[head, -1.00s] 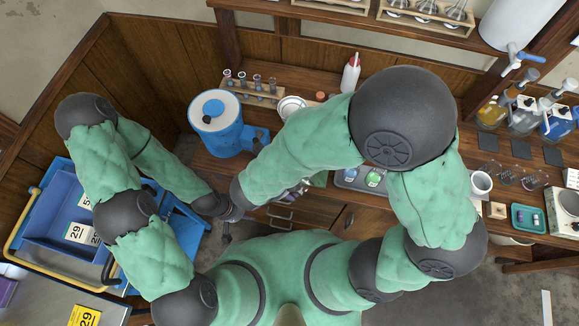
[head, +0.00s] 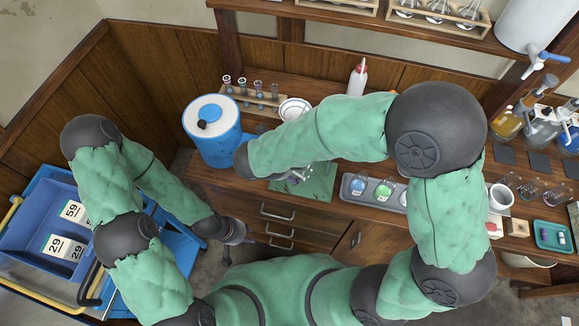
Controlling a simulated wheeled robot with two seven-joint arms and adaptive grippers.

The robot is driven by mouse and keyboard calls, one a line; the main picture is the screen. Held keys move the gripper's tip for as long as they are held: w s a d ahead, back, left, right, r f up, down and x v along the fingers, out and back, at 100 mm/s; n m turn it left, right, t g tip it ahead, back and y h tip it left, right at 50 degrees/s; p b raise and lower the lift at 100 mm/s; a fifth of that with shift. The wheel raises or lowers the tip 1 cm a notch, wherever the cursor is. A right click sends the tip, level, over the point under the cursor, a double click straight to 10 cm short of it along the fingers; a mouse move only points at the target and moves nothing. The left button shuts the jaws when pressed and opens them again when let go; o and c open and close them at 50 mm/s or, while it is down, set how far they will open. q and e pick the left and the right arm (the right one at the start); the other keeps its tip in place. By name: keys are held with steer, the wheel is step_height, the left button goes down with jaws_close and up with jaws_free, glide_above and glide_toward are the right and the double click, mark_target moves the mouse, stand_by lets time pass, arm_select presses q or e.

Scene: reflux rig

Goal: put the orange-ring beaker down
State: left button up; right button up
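I cannot pick out the orange-ring beaker; no orange ring shows. My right arm reaches across the bench, and its forearm hides most of the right gripper. Only small grey parts (head: 292,179) show below the forearm, over the green mat (head: 318,184), and I cannot tell whether they hold anything. My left gripper (head: 238,232) is low in front of the bench drawers, beside the blue cart. Its fingers are too small and dark to read. A grey tray (head: 346,192) right of the mat holds small vessels with blue (head: 358,184) and green (head: 383,190) contents.
A blue drum (head: 214,145) stands at the bench's left. Behind are a test-tube rack (head: 262,98), a white dish (head: 294,108) and a wash bottle (head: 357,78). A white mug (head: 500,197) and a teal tray (head: 553,236) are at right. The cart's blue bin (head: 40,245) is at left.

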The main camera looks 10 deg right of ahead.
steer(key=w+f, duration=0.1)
steer(key=w+f+b, duration=0.1)
steer(key=f, duration=0.1)
steer(key=w+f+b, duration=0.1)
steer(key=w+f, duration=0.1)
steer(key=shift+d+f, duration=0.15)
steer(key=shift+d, duration=0.2)
steer(key=f, duration=0.1)
steer(key=f+b, duration=0.2)
steer(key=shift+w+f, duration=0.25)
steer(key=shift+f, duration=0.1)
steer(key=shift+r, duration=0.1)
steer(key=o, duration=1.2)
steer(key=shift+c, duration=0.2)
